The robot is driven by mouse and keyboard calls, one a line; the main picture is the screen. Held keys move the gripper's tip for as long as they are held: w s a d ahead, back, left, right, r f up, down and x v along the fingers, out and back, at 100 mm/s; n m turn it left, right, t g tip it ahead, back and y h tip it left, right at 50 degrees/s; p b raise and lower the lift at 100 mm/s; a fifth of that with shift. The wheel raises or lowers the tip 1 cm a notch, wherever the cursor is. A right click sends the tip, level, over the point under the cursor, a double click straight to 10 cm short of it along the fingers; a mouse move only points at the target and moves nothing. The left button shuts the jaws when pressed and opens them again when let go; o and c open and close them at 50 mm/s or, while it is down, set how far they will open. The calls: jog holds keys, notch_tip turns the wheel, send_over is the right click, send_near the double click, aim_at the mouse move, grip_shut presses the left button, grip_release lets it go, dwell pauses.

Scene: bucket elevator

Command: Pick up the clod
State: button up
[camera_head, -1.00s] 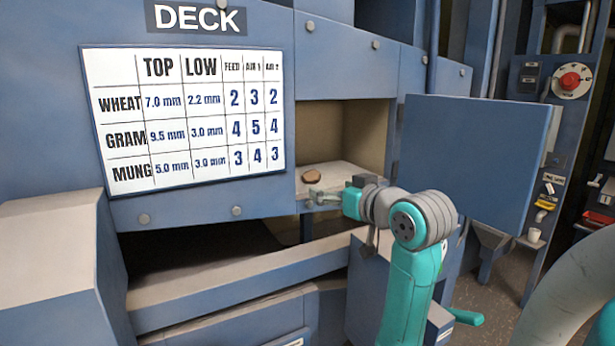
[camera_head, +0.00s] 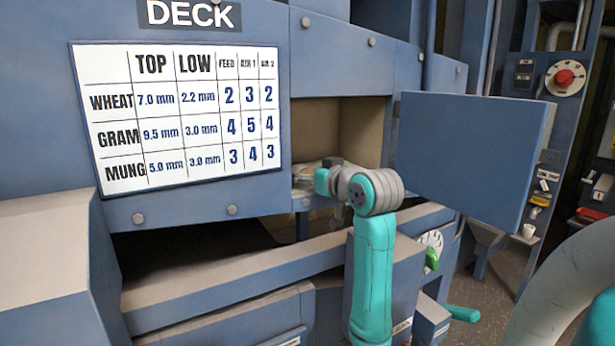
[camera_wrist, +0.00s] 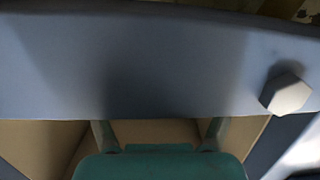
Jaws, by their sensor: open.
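My gripper (camera_head: 304,181) reaches into the square opening (camera_head: 345,125) in the blue machine front, over the pale ledge inside it. The clod does not show clearly now; my gripper and wrist cover the part of the ledge where it lay. In the wrist view my gripper (camera_wrist: 158,133) shows its teal body at the bottom with two fingers set wide apart. The fingertips pass out of sight behind a blue panel edge (camera_wrist: 130,70). Only tan surface shows between the fingers, and I see nothing held.
An open blue door panel (camera_head: 475,150) stands close to the right of my arm. A hex bolt (camera_wrist: 287,93) sticks out of the panel edge in the wrist view. A white settings chart (camera_head: 180,118) is left of the opening. A sloped ledge (camera_head: 230,270) runs below.

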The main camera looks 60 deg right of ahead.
jog(key=shift+w+d, duration=0.3)
jog(key=shift+w, duration=0.15)
jog(key=c, duration=1.3)
jog(key=shift+o, duration=0.2)
jog(key=shift+r, duration=0.1)
